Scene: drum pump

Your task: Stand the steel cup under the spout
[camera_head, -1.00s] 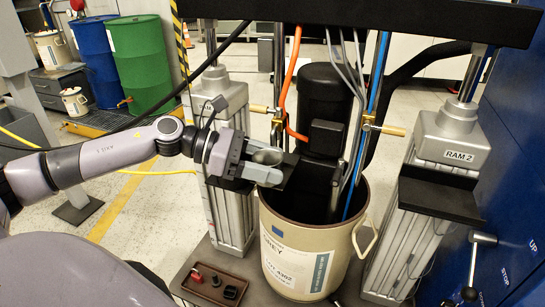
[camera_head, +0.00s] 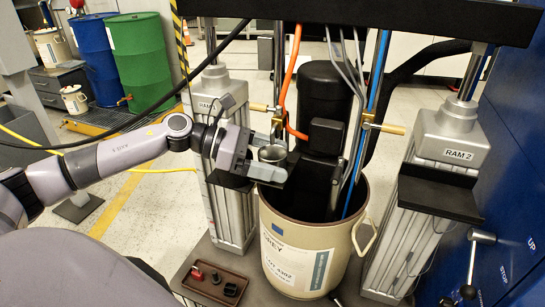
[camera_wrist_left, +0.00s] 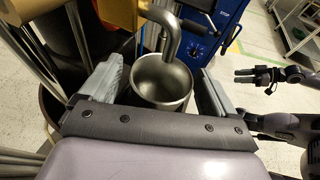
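The steel cup (camera_head: 272,153) is upright between the fingers of my left gripper (camera_head: 266,156), above the drum's left rim. In the left wrist view the cup (camera_wrist_left: 162,82) shows its open mouth, and the curved steel spout (camera_wrist_left: 172,40) ends over that mouth. My left gripper (camera_wrist_left: 160,88) is open around the cup, with a narrow gap visible at each side. What lies under the cup is hidden. My right gripper (camera_wrist_left: 242,76) shows small at the right of the left wrist view, empty with its fingers apart.
The cream drum (camera_head: 300,265) stands below the cup. A brown tray (camera_head: 215,284) with small parts lies at the front left.

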